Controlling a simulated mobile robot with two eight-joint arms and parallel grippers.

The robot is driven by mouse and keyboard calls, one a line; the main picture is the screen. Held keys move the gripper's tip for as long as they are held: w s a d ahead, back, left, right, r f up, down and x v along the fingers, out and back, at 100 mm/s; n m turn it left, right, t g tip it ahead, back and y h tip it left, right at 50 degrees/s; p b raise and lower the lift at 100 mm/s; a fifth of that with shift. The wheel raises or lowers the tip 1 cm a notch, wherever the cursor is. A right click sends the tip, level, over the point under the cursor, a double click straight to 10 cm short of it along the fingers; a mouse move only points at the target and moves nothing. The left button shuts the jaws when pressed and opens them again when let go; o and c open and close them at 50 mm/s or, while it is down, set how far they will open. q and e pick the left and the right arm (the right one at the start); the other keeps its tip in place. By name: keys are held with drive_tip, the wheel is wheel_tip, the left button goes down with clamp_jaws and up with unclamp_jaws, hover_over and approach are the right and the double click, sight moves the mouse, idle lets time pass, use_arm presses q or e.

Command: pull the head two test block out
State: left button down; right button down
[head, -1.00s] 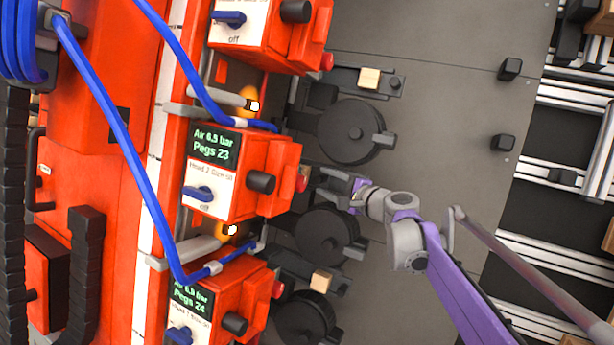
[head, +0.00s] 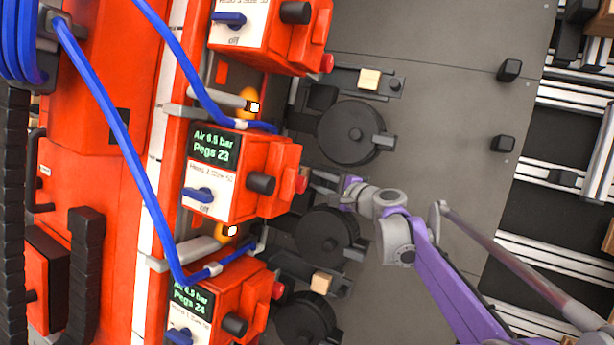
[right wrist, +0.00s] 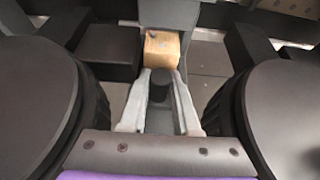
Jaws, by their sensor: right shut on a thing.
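Head two is the middle red unit (head: 240,178), with a display reading Pegs 23 and a blue switch. My right gripper (head: 318,184) is at its right side, above the dark round disc (head: 326,237) in the picture. A dark round knob (right wrist: 158,88) shows between the fingers. My left gripper is not in view.
Similar red units stand above (head: 270,35) and below (head: 222,300), with wooden blocks (head: 369,79) (head: 321,281) beside their discs. Blue hoses (head: 115,130) cross the left side. The grey plate (head: 450,100) right of the discs is mostly clear, with two black knobs (head: 509,69) (head: 503,143).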

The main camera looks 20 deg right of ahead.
drive_tip(key=shift+d, duration=0.1)
idle(0.3)
drive_tip(key=shift+s+d+p, duration=0.15)
drive_tip(key=shift+s+d, duration=1.05)
drive_tip(key=shift+s, duration=0.25)
drive_tip(key=shift+s+d+p, duration=0.15)
drive_tip(key=shift+s+d, duration=1.05)
drive_tip(key=shift+s, duration=0.25)
drive_tip(key=shift+s+d, duration=1.85)
drive_tip(key=shift+s, duration=0.3)
drive_tip(key=shift+d, duration=0.1)
drive_tip(key=c, duration=1)
unclamp_jaws()
drive_tip(key=shift+s, duration=0.1)
drive_tip(key=shift+c, duration=0.2)
drive_tip(key=o, duration=0.3)
drive_tip(key=shift+s, duration=0.1)
